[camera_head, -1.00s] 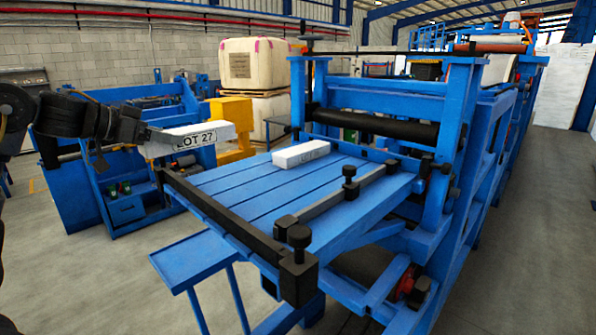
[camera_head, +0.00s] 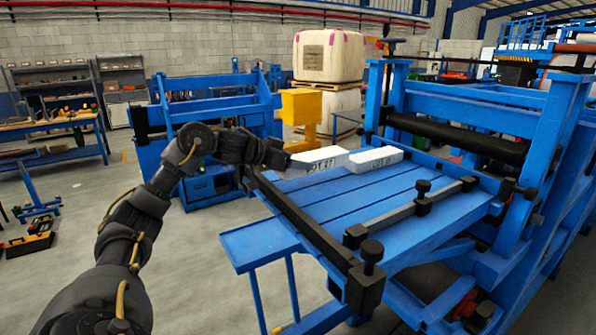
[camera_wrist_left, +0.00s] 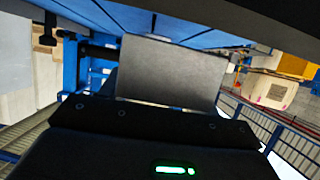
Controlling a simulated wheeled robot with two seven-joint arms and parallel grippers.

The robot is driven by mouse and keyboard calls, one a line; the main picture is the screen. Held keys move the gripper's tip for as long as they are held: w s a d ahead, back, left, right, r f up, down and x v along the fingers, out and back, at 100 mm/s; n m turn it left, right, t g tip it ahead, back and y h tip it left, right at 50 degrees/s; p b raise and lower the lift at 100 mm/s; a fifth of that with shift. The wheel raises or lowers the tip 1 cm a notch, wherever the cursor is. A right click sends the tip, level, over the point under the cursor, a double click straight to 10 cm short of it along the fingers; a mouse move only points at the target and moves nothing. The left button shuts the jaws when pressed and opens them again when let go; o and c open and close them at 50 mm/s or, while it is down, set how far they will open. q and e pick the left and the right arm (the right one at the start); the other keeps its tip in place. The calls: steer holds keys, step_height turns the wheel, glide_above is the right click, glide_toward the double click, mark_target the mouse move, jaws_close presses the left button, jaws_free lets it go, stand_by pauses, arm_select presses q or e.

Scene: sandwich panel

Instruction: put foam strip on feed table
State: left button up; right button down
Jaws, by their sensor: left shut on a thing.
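My left gripper (camera_head: 286,160) is shut on a white foam strip (camera_head: 318,163) with dark lot lettering on its side. It holds the strip at the far left part of the blue slatted feed table (camera_head: 340,205). I cannot tell whether the strip touches the table top. In the left wrist view the strip (camera_wrist_left: 170,72) is a plain grey face beyond the dark gripper body, and the fingertips are not clear. A second white strip (camera_head: 376,160) lies on the table just right of the held one. My right gripper is not in view.
A black bar (camera_head: 298,218) edges the table's left side, and a rail with black knobs (camera_head: 410,208) crosses its right part. A black roller (camera_head: 455,135) stands beyond. The near slats are clear. A yellow box (camera_head: 300,105) stands behind.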

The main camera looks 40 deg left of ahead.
mark_target(298, 175)
arm_select(q)
steer(key=shift+w, duration=0.1)
steer(key=shift+w+d+f, duration=0.15)
steer(key=shift+w+f, duration=0.1)
steer(key=shift+f, duration=0.1)
step_height(298, 175, down, 3)
steer(key=shift+w+d+r+p, duration=0.1)
steer(key=shift+r+p, duration=0.1)
steer(key=shift+p, duration=0.7)
steer(key=shift+f, duration=0.35)
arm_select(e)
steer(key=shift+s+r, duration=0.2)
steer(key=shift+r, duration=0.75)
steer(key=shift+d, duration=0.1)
arm_select(q)
steer(key=shift+f, duration=0.2)
steer(key=o, duration=1)
steer(key=shift+c, duration=0.2)
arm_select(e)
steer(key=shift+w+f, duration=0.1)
